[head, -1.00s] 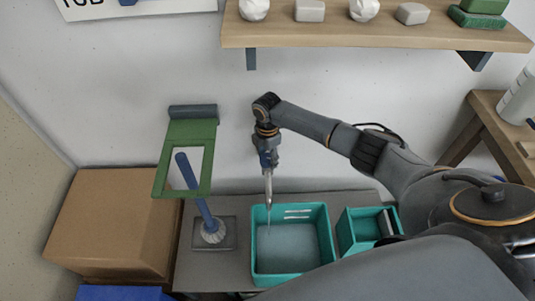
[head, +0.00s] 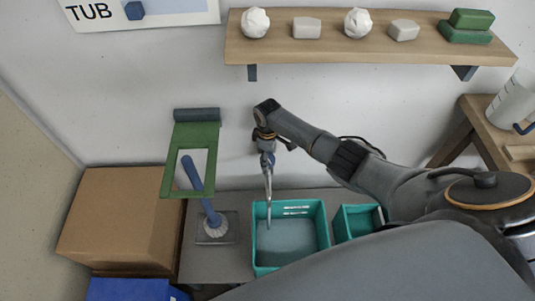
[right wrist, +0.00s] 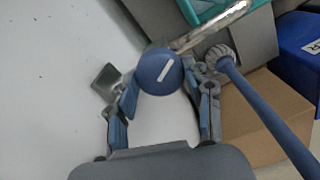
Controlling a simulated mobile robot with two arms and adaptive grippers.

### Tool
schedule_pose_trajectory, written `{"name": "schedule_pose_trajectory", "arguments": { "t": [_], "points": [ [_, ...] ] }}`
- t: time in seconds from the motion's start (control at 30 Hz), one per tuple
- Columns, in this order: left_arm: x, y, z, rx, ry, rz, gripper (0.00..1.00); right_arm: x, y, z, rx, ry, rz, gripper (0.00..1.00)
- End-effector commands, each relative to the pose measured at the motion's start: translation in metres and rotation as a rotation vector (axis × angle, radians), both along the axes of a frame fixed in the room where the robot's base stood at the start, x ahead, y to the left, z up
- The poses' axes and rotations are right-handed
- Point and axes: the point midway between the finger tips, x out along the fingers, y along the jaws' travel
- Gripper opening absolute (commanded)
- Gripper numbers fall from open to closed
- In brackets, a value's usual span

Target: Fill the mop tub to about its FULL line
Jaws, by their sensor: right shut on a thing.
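The teal mop tub (head: 322,240) stands on the grey bench, with pale marks on its back inner wall. Its inside shows a flat grey-blue surface below those marks; I cannot tell the exact water level. A metal tap spout (head: 267,180) points down over the tub, with a thin pale streak at its lower end that may be water. My right gripper (head: 266,150) is at the tap above the tub. In the right wrist view, my right gripper (right wrist: 167,92) is shut on the round blue tap knob (right wrist: 158,74), which has a white bar mark. My left gripper is out of view.
A smaller teal bin (head: 346,226) stands right of the tub. A blue-handled brush (head: 205,205) stands left of it, near a green frame (head: 192,133) on the wall. A cardboard box (head: 120,220) is at left. A wooden shelf (head: 370,48) runs above.

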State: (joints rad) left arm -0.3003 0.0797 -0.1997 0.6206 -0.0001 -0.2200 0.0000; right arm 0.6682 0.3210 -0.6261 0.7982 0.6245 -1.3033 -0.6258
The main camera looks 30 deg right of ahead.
Motion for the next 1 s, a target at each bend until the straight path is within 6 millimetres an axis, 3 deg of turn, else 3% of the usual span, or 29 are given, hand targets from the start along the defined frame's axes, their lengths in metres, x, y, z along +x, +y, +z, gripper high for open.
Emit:
{"name": "schedule_pose_trajectory", "arguments": {
  "t": [0.4,0.97,1.0],
  "points": [
    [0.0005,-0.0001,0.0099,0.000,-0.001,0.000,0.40,-0.0003,-0.0006,0.0003,-0.002,0.001,-0.189,0.20],
    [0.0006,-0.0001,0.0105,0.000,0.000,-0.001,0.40,-0.0001,-0.0009,-0.0002,-0.002,0.001,-0.215,0.20],
    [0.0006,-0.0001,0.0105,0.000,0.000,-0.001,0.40,-0.0002,-0.0008,-0.0002,-0.002,0.000,-0.215,0.59]
  ]
}}
